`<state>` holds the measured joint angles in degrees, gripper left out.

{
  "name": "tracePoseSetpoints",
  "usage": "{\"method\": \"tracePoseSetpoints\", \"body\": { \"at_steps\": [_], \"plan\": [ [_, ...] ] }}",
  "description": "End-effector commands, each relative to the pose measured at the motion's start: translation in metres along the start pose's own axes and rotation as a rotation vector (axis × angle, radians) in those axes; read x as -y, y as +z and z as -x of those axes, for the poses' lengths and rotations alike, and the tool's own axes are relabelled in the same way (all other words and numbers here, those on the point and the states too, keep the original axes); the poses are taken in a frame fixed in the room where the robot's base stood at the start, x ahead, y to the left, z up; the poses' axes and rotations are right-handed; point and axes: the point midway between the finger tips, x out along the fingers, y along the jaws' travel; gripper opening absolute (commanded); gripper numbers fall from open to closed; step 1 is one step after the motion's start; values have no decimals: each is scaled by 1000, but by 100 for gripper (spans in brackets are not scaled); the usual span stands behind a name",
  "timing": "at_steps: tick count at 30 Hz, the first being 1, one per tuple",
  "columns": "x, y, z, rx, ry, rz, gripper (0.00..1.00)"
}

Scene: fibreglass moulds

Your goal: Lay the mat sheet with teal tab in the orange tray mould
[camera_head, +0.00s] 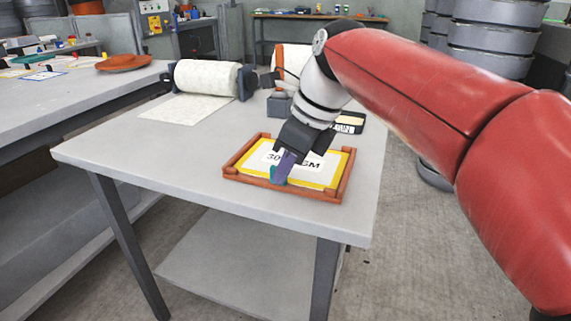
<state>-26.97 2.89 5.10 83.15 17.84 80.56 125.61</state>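The orange tray mould (232,172) lies near the front edge of the grey table. The mat sheet (318,176) is white with a yellow border and printed lettering, and it lies within the tray's rim. Its teal tab (274,174) shows at the sheet's front edge. My gripper (284,168) reaches down over the sheet, with its purple fingertips right at the teal tab. The hand covers part of the lettering. Whether the fingers are closed on the tab, or just beside it, cannot be told from here.
A roll of white fabric (207,77) with a loose end stands behind the tray, with a second roll (292,62) nearby. A dark box (349,122) is behind my gripper. The table's left part is clear. Another bench (60,104) stands at left.

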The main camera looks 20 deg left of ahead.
Motion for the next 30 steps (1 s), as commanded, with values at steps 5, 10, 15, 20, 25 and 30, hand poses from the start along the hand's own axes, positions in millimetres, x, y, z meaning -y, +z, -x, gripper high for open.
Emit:
{"method": "tracePoseSetpoints", "body": {
  "at_steps": [5,10,15,20,25,30],
  "plan": [
    [0,0,0,0,0,0,36],
    [0,0,0,0,0,0,36],
    [0,0,6,0,-1,-1,36],
    [0,1,31,1,-2,0,36],
    [1,1,60,1,-2,-1,36],
    [0,0,75,0,0,-1,36]
  ]
}}
